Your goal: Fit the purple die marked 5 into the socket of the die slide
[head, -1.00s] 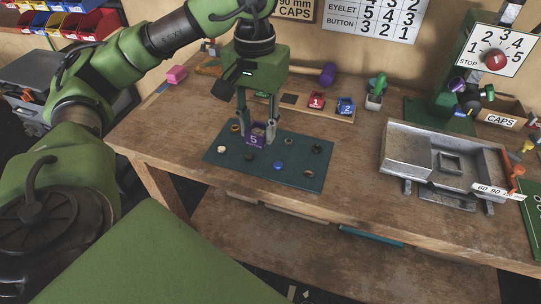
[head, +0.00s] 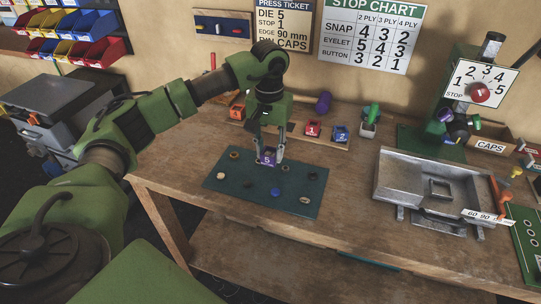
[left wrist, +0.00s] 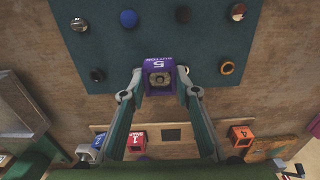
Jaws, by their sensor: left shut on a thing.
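The purple die marked 5 (head: 267,158) is upright at the back edge of the dark green mat (head: 228,183). My left gripper (head: 271,150) is above it, its fingers shut on the die's sides. In the left wrist view the purple die (left wrist: 159,77) shows its 5, the word BUTTON and a recessed end between the fingertips (left wrist: 159,88). I cannot tell whether it touches the mat. The grey metal die slide (head: 388,183) stands to the right on the bench, with a square socket (head: 440,188) that looks empty. My right gripper is not in view.
Several small round parts lie on the mat. Behind it a wooden rack holds an orange die (head: 237,112), a red die (head: 312,129) and a blue die (head: 340,133). A green press (head: 463,100) rises behind the slide. Bare bench lies between mat and slide (head: 350,190).

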